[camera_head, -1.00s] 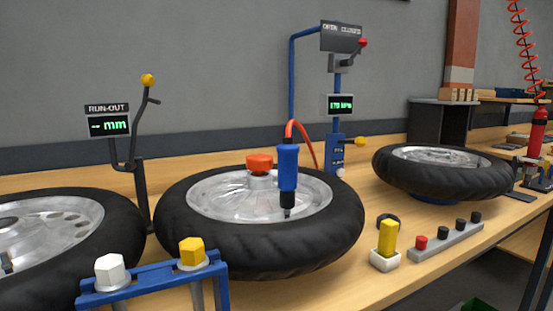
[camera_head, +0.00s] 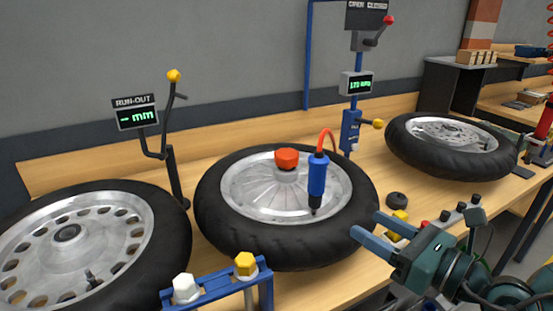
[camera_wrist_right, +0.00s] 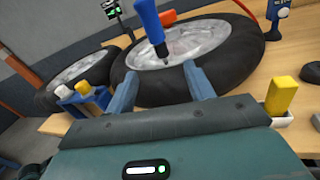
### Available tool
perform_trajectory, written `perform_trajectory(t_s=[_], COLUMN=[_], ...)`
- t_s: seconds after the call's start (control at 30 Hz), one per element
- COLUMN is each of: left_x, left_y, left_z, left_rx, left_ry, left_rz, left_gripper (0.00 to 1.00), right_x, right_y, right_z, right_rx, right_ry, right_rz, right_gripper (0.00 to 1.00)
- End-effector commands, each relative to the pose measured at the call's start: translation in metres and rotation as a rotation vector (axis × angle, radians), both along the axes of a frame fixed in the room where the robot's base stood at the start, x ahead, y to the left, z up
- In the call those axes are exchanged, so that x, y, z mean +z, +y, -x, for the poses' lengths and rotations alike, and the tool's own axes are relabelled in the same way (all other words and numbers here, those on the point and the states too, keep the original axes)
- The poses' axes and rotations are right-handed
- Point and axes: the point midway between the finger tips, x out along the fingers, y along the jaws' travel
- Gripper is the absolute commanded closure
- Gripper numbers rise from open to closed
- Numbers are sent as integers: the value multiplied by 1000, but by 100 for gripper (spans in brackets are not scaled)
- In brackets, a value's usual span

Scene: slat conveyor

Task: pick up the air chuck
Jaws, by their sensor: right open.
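The air chuck (camera_head: 317,174) is a blue cylinder with a dark tip and a red hose at its top. It stands nearly upright at the right inner side of the middle wheel (camera_head: 223,222), its tip down by the rim. My right gripper (camera_head: 365,223) is open and empty, low at the right of that wheel, apart from the chuck. In the right wrist view the chuck (camera_wrist_right: 148,22) shows beyond the open fingers, a little left of the gap's middle; its top is cut off. My left gripper is not in view.
A blue rack (camera_head: 215,285) with white and yellow knobs stands in front of the wheel. A yellow block (camera_head: 399,220) and a dark round piece (camera_head: 396,199) lie near my right gripper. Other wheels stand left (camera_head: 170,215) and right (camera_head: 420,160). A pressure post (camera_head: 351,130) stands behind.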

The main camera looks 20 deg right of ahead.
Motion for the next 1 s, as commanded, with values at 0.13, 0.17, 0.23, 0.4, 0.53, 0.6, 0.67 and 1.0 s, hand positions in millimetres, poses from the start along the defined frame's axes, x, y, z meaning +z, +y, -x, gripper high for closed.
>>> perform_trajectory(t_s=[0.13, 0.17, 0.23, 0.4, 0.53, 0.6, 0.67, 1.0], left_x=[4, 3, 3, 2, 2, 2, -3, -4], left_y=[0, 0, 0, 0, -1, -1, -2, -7], left_z=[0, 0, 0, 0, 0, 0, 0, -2], left_rx=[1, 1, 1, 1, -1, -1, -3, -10], left_ry=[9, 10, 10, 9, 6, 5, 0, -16], left_rz=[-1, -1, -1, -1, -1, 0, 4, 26], left_gripper=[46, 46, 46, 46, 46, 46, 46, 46], right_x=[23, 24, 24, 24, 23, 24, 20, 25], right_y=[-5, -5, -3, 6, 14, 17, 19, 27], right_z=[2, 1, -3, -23, -40, -48, -53, -72], right_rx=[21, 23, 25, 25, 23, 23, 22, 20], right_ry=[-64, -68, -73, -71, -71, -71, -69, -69], right_rz=[95, 102, 104, 97, 98, 95, 101, 100], right_gripper=[47, 47, 47, 47, 47, 47, 47, 47])
